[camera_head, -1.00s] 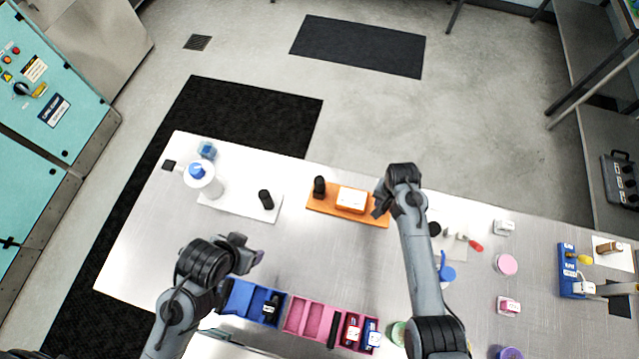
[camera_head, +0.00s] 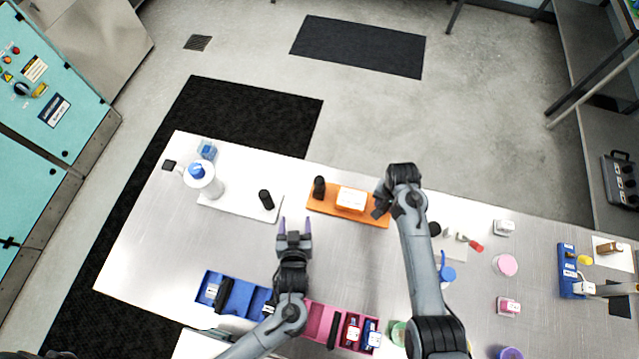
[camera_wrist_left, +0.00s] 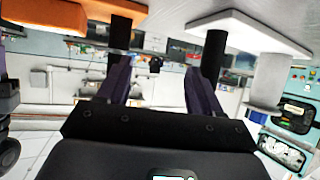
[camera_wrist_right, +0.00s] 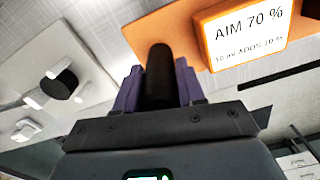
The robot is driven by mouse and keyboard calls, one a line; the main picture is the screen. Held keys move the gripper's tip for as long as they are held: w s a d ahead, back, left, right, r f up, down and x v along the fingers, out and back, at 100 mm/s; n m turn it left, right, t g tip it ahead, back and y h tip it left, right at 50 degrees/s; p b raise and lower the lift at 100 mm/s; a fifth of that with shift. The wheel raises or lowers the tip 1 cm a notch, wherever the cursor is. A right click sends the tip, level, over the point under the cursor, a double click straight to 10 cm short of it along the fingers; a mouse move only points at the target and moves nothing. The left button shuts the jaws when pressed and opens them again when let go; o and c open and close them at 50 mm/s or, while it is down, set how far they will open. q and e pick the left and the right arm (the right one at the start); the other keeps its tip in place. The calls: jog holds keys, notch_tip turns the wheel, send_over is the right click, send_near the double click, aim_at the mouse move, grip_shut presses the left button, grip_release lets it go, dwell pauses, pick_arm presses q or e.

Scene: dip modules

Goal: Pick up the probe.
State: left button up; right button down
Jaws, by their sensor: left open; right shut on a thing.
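No part is marked as the probe; the likeliest are the black cylinders. Another black cylinder (camera_head: 319,187) stands on the orange board's left end, and one (camera_head: 266,199) on the white board. My left gripper (camera_head: 295,224) is open and empty, short of the gap between those boards; its wrist view shows both cylinders (camera_wrist_left: 120,33) (camera_wrist_left: 212,58) beyond the fingers.
A white box with an orange edge (camera_head: 351,199) sits on the orange board. A white bottle with a blue cap (camera_head: 203,180) stands at the left. Blue (camera_head: 240,297) and pink (camera_head: 318,320) compartment trays lie along the near edge. Small items crowd the right side.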

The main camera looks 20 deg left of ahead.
pick_arm(q)
jog(key=m+t, duration=0.1)
send_near(319, 190)
jog(key=f, duration=0.2)
jog(key=shift+h, duration=0.3)
jog(key=w, duration=0.2)
jog(key=w+a+f, duration=0.1)
jog(key=w, duration=0.1)
jog(key=w+a, duration=0.1)
jog(key=w, duration=0.1)
jog(key=shift+w+f, duration=0.15)
jog(key=shift+w, duration=0.15)
jog(key=shift+r+x, duration=0.15)
jog(key=shift+x, duration=1.35)
jog(key=shift+r+x, duration=0.1)
jog(key=shift+x, duration=1.35)
jog(key=shift+w, duration=0.15)
jog(key=shift+c, duration=0.4)
jog(key=c, duration=1)
